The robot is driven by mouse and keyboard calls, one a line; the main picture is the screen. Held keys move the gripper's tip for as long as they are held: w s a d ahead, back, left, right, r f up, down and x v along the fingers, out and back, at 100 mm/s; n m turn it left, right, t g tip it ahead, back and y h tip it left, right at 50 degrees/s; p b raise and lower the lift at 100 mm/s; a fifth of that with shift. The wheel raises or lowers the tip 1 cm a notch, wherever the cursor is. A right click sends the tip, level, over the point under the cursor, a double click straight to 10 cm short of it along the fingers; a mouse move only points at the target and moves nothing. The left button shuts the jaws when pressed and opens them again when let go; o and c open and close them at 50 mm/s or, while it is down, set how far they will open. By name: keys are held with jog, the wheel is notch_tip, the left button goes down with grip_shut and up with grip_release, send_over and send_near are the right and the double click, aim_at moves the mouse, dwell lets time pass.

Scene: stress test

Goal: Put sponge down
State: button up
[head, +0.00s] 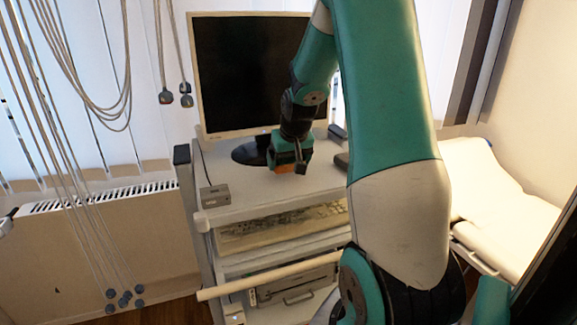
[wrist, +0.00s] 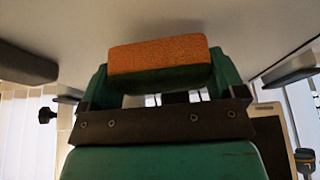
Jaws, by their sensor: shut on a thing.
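My gripper (head: 290,164) is shut on an orange sponge (wrist: 158,54). In the wrist view the sponge sits crosswise between the two green fingers, with the pale top surface behind it. In the head view a small part of the sponge (head: 284,168) shows under my gripper. My gripper is over the top shelf of a pale cart (head: 265,195), in front of the monitor's foot. I cannot tell whether the sponge touches the shelf or hangs just above it.
A monitor (head: 245,70) stands at the back of the cart. A small grey box (head: 215,197) sits at the shelf's left front. Dark objects (head: 340,160) lie right of my gripper. A keyboard (head: 280,232) is on the shelf below. Cables hang at left; a bed (head: 500,205) is at right.

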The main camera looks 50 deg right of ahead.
jog(key=shift+f, duration=1.4)
jog(key=o, duration=0.6)
